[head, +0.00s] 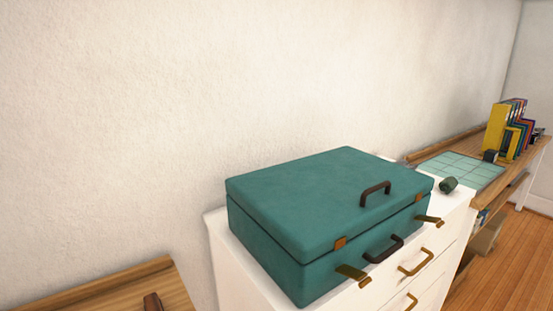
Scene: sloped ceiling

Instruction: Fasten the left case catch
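A teal case (315,215) with its lid down sits on a white chest of drawers (235,270). A dark handle (375,193) is on the lid and another dark handle (383,249) is on the front side. The left catch (353,274) is a brass flap that sticks outward from the lower front, apart from the orange-brown plate (340,242) on the lid edge above it. The right catch (428,220) also sticks outward, below a similar plate (418,198). Neither of my grippers is in view.
A wooden surface (110,285) with a brown object on it is at the lower left. A dark green cylinder (449,184) lies right of the case. Beyond are a pale green gridded mat (459,170) and upright folders (497,128) on a wooden desk. Brass drawer handles (416,262) stick out below.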

